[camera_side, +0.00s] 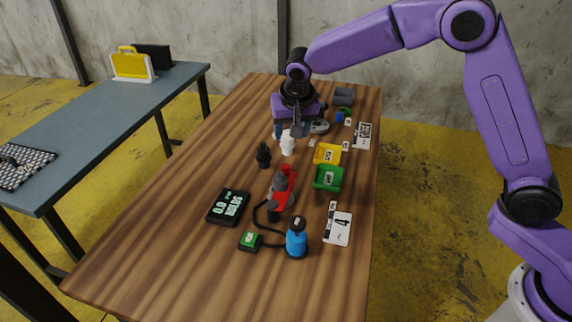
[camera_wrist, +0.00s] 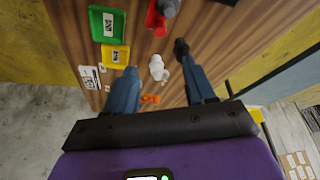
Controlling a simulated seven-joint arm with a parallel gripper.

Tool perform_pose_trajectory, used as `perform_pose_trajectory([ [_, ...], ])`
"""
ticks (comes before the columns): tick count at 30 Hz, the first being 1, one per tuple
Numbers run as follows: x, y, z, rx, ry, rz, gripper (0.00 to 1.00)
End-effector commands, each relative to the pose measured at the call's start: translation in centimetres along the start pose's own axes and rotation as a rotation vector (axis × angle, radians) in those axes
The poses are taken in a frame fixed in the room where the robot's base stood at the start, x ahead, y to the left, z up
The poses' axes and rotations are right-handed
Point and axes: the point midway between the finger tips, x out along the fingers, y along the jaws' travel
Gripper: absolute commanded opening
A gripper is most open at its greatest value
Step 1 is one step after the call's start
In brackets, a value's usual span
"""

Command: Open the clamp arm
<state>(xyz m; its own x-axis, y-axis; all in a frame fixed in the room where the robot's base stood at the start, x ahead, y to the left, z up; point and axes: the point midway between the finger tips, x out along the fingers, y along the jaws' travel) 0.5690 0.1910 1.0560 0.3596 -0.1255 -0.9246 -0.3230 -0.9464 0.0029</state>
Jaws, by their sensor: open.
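A red part with a grey piece on it (camera_side: 281,186), which looks like the clamp, stands mid-table in the side view; whether its arm is raised or lowered is unclear. It shows partly at the top edge of the wrist view (camera_wrist: 157,20). My gripper (camera_side: 288,132) is open and empty, pointing down over the far part of the table, well behind the red part. In the wrist view my gripper (camera_wrist: 161,68) has its two blue-grey fingers wide apart. A small white fitting (camera_wrist: 158,68) appears between them, below; it also shows in the side view (camera_side: 287,145).
A black fitting (camera_side: 263,155) stands left of the white one. Yellow (camera_side: 327,154) and green (camera_side: 328,178) bins lie to the right. A black display (camera_side: 228,207), a blue bottle (camera_side: 296,240) and a green-topped box (camera_side: 250,241) are nearer. The table's left side is clear.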

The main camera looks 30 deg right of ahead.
Motion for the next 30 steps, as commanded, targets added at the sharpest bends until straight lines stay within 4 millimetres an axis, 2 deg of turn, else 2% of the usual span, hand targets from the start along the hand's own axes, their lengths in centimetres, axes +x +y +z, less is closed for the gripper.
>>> perform_pose_trajectory([
  [5, 1.2, 0.0, -0.2, 0.012, 0.002, 0.003, 0.55],
  [8, 2.6, 0.0, -0.2, 0.012, 0.000, 0.004, 0.55],
  [24, 12.5, 0.0, -0.1, 0.009, 0.000, 0.003, 0.55],
  [30, 15.5, 0.1, -0.2, 0.011, 0.002, 0.002, 0.55],
])
